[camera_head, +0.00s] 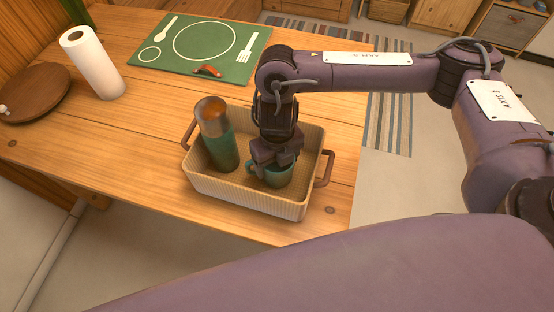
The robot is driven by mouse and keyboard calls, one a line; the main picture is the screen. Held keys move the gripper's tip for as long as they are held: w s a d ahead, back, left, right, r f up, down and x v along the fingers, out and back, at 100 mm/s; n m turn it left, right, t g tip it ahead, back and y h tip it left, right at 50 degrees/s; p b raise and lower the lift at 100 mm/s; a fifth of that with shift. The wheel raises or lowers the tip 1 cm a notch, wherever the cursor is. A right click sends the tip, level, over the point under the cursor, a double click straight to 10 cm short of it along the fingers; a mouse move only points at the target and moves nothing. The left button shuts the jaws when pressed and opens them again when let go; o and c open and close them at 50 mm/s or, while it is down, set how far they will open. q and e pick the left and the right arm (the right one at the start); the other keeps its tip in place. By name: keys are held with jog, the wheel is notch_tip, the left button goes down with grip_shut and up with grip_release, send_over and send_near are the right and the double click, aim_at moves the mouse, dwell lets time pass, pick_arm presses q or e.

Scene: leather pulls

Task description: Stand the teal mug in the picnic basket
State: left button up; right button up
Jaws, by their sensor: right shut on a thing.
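The teal mug (279,174) is upright inside the right half of the picnic basket (248,201), a tan woven box with brown handles at its ends. My right gripper (273,163) points down into the basket and is shut on the mug at its rim or upper wall. The gripper's fingers hide part of the mug's top. I cannot tell whether the mug's base touches the basket floor. My left gripper is not in view.
A green flask with a copper-coloured top (217,138) stands in the basket's left half. A green placemat (185,52) with a red-handled item (207,70), a paper towel roll (91,63) and a round wooden board (36,92) lie farther back. The table's (100,155) left front is clear.

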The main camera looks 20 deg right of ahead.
jog(key=shift+f, duration=0.2)
jog(key=o, duration=1.2)
jog(key=shift+r, duration=0.1)
jog(key=shift+r, duration=0.45)
jog(key=shift+r+p, duration=0.85)
jog(key=shift+r, duration=4.85)
